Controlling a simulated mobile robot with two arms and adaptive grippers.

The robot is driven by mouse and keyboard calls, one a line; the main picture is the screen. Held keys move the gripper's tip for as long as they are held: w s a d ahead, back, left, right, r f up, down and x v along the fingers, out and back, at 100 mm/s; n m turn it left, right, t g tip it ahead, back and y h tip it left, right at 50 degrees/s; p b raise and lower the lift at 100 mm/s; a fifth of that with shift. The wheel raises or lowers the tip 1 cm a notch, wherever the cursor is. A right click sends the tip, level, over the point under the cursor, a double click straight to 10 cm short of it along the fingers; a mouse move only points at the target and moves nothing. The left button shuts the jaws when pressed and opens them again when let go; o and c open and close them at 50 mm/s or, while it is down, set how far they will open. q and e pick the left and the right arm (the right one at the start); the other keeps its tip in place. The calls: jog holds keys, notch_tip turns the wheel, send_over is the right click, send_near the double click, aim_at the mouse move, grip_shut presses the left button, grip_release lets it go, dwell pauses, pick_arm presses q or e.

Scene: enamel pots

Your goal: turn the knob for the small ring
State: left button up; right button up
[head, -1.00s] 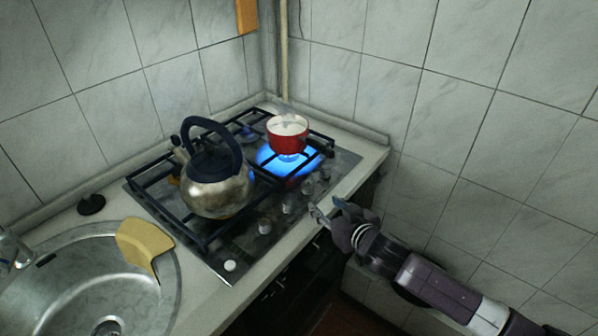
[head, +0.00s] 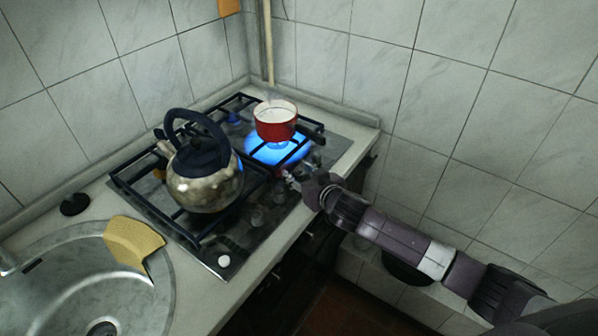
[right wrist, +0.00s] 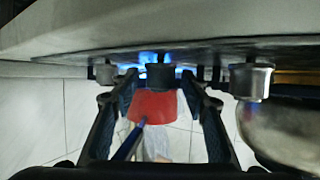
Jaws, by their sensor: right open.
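In the right wrist view, which looks upside down, one dark knob (right wrist: 160,77) stands between the open fingers of my right gripper (right wrist: 163,85), with no clear contact. Other knobs (right wrist: 250,80) stand to either side. Which ring is the small one, I cannot tell. My left gripper is not in view.
A red pot (head: 275,124) with white contents sits over a burning blue flame (head: 270,152). A steel kettle (head: 205,188) stands on the left grate. A sink (head: 80,290) with a yellow cloth (head: 132,241) is at the left. Tiled wall bounds the right.

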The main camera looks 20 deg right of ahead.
jog(key=shift+w, duration=0.15)
jog(key=shift+c, duration=1.5)
jog(key=c, duration=0.5)
grip_shut()
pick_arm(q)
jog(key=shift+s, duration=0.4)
